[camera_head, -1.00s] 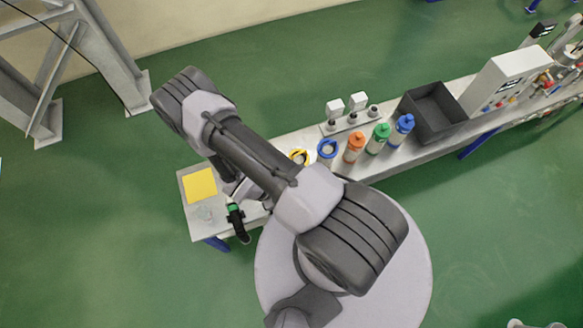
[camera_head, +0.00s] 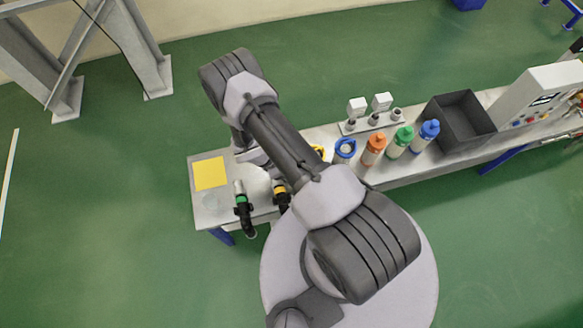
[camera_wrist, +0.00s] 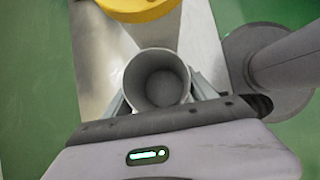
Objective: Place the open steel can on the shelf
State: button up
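The open steel can (camera_wrist: 158,76) shows in the wrist view as a grey cylinder, its mouth toward the camera and its inside empty. My gripper (camera_wrist: 160,90) has one finger on each side of the can and appears closed on it. A bare metal surface (camera_wrist: 95,60) lies under and behind the can; I cannot tell whether the can touches it. In the head view my arm hides the can and the fingertips. I cannot make out which surface is the shelf. The long bench (camera_head: 413,178) carries a yellow square (camera_head: 210,173) at its left end.
A yellow round part (camera_wrist: 138,8) is just beyond the can. Orange (camera_head: 373,149), green (camera_head: 399,142) and blue (camera_head: 426,135) bottles and a dark bin (camera_head: 462,118) stand to the right.

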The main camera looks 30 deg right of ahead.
jog(key=o, duration=0.3)
